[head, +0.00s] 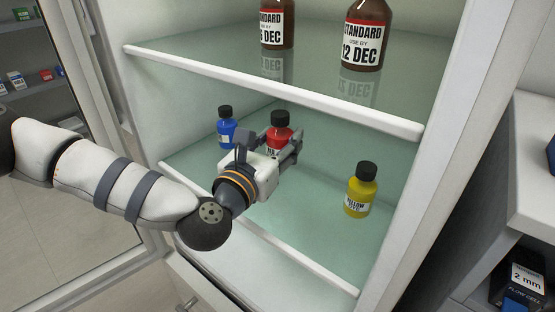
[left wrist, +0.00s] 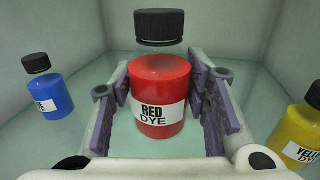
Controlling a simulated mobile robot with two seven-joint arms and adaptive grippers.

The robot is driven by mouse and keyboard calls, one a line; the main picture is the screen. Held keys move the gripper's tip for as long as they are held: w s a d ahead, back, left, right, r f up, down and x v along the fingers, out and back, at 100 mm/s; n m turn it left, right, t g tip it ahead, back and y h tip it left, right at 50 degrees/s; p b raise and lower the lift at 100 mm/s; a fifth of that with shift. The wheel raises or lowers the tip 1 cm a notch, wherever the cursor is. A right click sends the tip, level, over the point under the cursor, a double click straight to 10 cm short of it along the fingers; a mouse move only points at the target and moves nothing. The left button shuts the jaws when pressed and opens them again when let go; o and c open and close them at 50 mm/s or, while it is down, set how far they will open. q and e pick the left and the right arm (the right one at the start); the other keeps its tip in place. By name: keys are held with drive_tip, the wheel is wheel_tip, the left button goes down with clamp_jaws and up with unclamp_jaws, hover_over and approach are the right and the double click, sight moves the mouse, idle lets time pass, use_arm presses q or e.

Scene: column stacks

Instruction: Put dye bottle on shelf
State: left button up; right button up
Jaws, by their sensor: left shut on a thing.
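A red dye bottle (left wrist: 160,88) with a black cap stands between the fingers of my left gripper (left wrist: 163,112) in the left wrist view. The gripper is shut on it, with a finger on each side. In the head view the red bottle (head: 279,131) shows partly behind my left gripper (head: 279,158), over the lower glass shelf (head: 300,205) of the cabinet. I cannot tell whether its base touches the shelf. My right gripper is not in view.
A blue bottle (head: 226,131) stands left of the red one, and a yellow bottle (head: 360,190) stands to the right. The upper shelf (head: 270,88) with a white front edge holds two brown bottles (head: 364,35). Cabinet walls close both sides.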

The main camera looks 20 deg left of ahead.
use_arm(q)
drive_tip(key=shift+w+a+f, duration=0.25)
drive_tip(key=shift+w+f, duration=0.05)
drive_tip(key=shift+f, duration=0.15)
drive_tip(key=shift+w+a+f, duration=0.25)
drive_tip(key=shift+f, duration=0.15)
drive_tip(key=shift+w+a+f+b, duration=0.1)
drive_tip(key=shift+f+b, duration=0.1)
drive_tip(key=shift+f, duration=0.7)
drive_tip(key=shift+w+a+f+b, duration=0.1)
drive_tip(key=shift+f+b, duration=0.05)
drive_tip(key=shift+f, duration=0.75)
drive_tip(key=shift+f, duration=0.1)
drive_tip(key=shift+f, duration=0.2)
drive_tip(key=o, duration=1.3)
drive_tip(key=shift+r, duration=0.1)
drive_tip(key=shift+r, duration=0.1)
drive_tip(key=shift+s+r, duration=0.15)
drive_tip(key=s, duration=0.4)
drive_tip(key=s+a, duration=0.1)
drive_tip(key=s, duration=0.6)
drive_tip(key=shift+s+a, duration=0.25)
drive_tip(key=shift+s, duration=0.1)
